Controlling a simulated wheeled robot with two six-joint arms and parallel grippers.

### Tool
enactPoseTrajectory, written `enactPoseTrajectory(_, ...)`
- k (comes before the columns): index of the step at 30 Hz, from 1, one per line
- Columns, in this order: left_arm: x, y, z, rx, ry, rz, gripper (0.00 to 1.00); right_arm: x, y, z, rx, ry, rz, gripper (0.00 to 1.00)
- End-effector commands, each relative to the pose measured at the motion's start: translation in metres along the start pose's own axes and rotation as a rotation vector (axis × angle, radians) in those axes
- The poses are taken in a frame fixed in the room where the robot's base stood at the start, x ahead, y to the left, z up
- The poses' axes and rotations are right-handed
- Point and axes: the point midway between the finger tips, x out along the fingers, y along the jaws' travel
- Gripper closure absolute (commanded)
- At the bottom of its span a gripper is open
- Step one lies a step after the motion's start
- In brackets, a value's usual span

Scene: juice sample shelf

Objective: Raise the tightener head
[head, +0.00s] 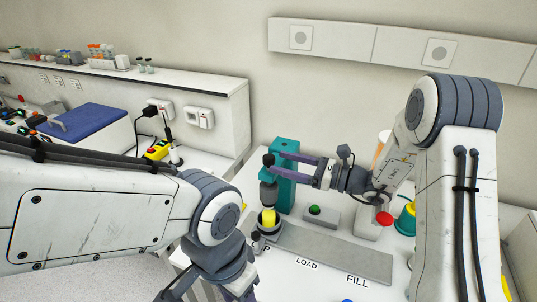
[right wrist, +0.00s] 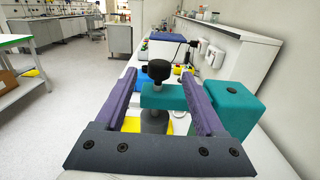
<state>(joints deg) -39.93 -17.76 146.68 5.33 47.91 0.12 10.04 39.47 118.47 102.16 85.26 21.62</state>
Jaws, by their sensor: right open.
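The tightener is a teal stand (head: 286,186) with a black knob (head: 268,159) on top and a dark head (head: 268,194) below. A yellow piece (head: 268,217) sits under the head in a dark round holder. My right gripper (head: 277,163) is open, its purple fingers reaching from the right to the top of the stand.
A grey strip (head: 335,258) marked LOAD and FILL, with a partly hidden label at its left, runs along the table. A green button box (head: 320,217) and a red button (head: 385,218) stand behind it. A side bench (head: 200,85) stands at the back left. My left arm covers the lower left.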

Motion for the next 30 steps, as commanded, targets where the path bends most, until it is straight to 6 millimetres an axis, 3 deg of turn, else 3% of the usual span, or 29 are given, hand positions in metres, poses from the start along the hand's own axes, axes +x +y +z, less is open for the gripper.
enactPoseTrajectory(3, -0.012, 0.001, -0.001, -0.001, 0.0, 0.0, 0.5, 0.022, 0.001, 0.003, 0.0, 0.002, 0.005, 0.29)
enactPoseTrajectory(9, -0.019, 0.001, -0.001, -0.001, 0.0, 0.0, 0.5, 0.043, 0.001, 0.001, 0.0, 0.001, 0.002, 0.29)
enactPoseTrajectory(19, -0.019, 0.001, -0.001, -0.001, 0.0, 0.0, 0.5, 0.047, 0.0, -0.001, -0.001, 0.002, 0.001, 0.29)
enactPoseTrajectory(20, -0.019, 0.001, -0.001, -0.001, 0.0, 0.0, 0.5, 0.047, 0.0, -0.001, -0.001, 0.002, 0.001, 0.32)
enactPoseTrajectory(25, -0.019, 0.001, -0.001, -0.001, 0.0, 0.0, 0.5, 0.046, 0.0, -0.001, -0.001, 0.002, 0.0, 0.97)
enactPoseTrajectory(30, -0.019, 0.001, -0.001, -0.001, 0.0, 0.0, 0.5, 0.046, 0.0, 0.0, -0.001, 0.002, 0.0, 1.0)
